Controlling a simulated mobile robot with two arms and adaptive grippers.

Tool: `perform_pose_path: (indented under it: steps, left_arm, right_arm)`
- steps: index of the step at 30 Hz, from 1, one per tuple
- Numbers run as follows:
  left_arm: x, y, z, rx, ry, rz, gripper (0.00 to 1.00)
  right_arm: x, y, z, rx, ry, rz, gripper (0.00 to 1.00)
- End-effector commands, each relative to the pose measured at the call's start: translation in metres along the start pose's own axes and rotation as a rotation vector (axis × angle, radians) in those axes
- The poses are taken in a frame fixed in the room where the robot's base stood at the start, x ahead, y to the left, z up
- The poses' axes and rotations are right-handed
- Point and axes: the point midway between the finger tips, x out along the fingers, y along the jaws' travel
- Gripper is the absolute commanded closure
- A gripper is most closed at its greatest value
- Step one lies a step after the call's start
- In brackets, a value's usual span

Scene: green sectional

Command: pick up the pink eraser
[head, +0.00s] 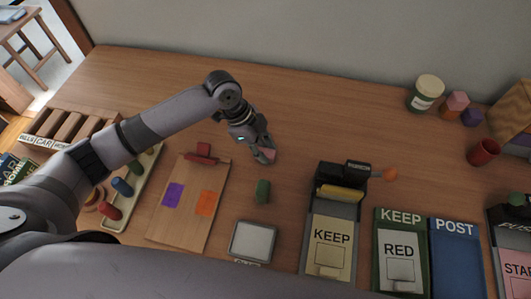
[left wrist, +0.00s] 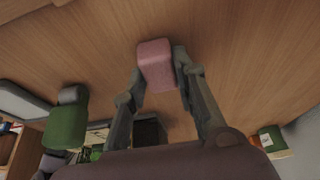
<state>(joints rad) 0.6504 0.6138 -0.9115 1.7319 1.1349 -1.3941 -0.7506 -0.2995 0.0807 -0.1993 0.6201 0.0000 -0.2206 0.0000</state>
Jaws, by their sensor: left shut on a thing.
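The pink eraser (left wrist: 156,65) is a small rounded block between the fingertips of my left gripper (left wrist: 160,75) in the left wrist view. The fingers touch it on both sides, so the gripper is shut on it. In the head view the left gripper (head: 263,150) reaches down over the middle of the table, and a bit of the pink eraser (head: 269,154) shows at its tips. I cannot tell whether the eraser touches the table. My right gripper is not in view.
A green block (head: 263,191) stands just in front of the gripper. A wooden board (head: 185,222) with purple and orange squares lies to the left, with a red object (head: 203,149) at its top. The table behind is clear.

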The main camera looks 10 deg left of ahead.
Motion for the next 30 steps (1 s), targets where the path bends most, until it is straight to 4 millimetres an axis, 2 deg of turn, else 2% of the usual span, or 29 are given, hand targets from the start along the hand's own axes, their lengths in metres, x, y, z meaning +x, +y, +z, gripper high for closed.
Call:
perform_pose_path:
  steps: [11,17,23,30]
  left_arm:
    - [-0.002,0.0,-0.001,0.0,0.0,-0.001,1.0]
    - [-0.016,-0.001,-0.007,0.003,0.001,-0.002,1.0]
    - [-0.054,-0.002,-0.023,0.004,0.002,-0.006,1.0]
    - [-0.12,-0.002,-0.05,0.003,0.002,-0.007,1.0]
  right_arm:
    - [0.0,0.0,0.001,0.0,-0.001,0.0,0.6]
    - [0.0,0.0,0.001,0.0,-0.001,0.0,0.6]
    - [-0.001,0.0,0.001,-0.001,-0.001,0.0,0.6]
    - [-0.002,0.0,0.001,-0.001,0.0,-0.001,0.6]
